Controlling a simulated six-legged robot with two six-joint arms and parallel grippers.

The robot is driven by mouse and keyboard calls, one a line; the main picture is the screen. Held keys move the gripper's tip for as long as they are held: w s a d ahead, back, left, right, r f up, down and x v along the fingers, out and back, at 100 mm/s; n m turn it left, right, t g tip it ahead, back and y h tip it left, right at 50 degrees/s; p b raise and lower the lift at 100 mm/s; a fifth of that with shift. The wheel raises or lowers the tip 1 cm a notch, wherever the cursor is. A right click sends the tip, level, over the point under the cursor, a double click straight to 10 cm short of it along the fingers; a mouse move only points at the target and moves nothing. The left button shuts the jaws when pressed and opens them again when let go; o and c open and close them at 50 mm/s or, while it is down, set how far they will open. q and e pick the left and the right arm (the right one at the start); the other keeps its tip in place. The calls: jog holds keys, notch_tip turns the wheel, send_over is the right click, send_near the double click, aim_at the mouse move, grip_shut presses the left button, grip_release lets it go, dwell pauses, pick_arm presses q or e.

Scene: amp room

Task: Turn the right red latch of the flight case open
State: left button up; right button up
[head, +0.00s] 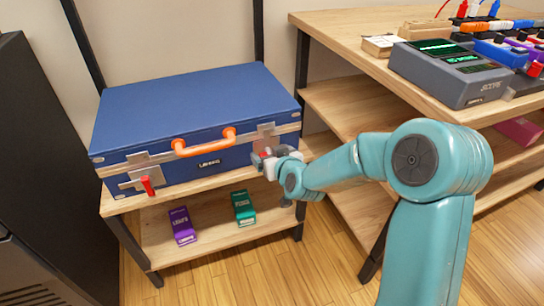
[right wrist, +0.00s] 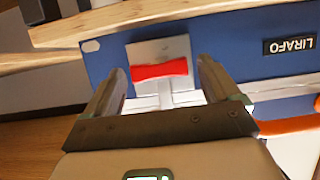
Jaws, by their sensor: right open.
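The blue flight case (head: 195,110) lies closed on the wooden shelf, with an orange handle (head: 205,143) on its front. Its right red latch (right wrist: 160,71) sits on a metal plate, its bar lying across the right wrist view between my fingers. In the head view the gripper mostly hides this latch. My right gripper (right wrist: 162,78) is open, with one finger on either side of the latch; I cannot tell whether they touch it. It also shows at the case's front right in the head view (head: 270,157). The left red latch (head: 147,185) points down, slightly tilted. My left gripper is not in view.
A purple box (head: 182,226) and a green box (head: 243,207) stand on the lower shelf (head: 212,229). At the right, a wooden table (head: 345,35) carries a grey device (head: 450,72) and several pedals. A black cabinet (head: 50,150) stands close at the left.

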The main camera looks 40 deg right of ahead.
jog(key=c, duration=1.1)
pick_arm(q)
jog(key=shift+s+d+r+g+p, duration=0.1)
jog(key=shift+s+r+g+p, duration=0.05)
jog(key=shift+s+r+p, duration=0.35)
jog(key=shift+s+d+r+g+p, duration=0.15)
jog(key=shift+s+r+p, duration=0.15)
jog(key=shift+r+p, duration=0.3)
pick_arm(e)
jog(key=shift+o, duration=0.2)
jog(key=shift+s+d+f+m+t+y, duration=0.15)
jog(key=shift+m+t+y, duration=0.75)
jog(key=shift+m, duration=1.35)
jog(key=shift+w+d+f+m+t+y, duration=0.2)
jog(key=shift+m+t+y, duration=0.7)
jog(key=shift+m, duration=1.4)
jog(key=shift+s+d+f+m+t+y, duration=0.25)
jog(key=shift+m+t+y, duration=0.6)
jog(key=shift+m, duration=1.4)
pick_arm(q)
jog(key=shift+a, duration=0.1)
pick_arm(e)
jog(key=shift+g+y, duration=0.25)
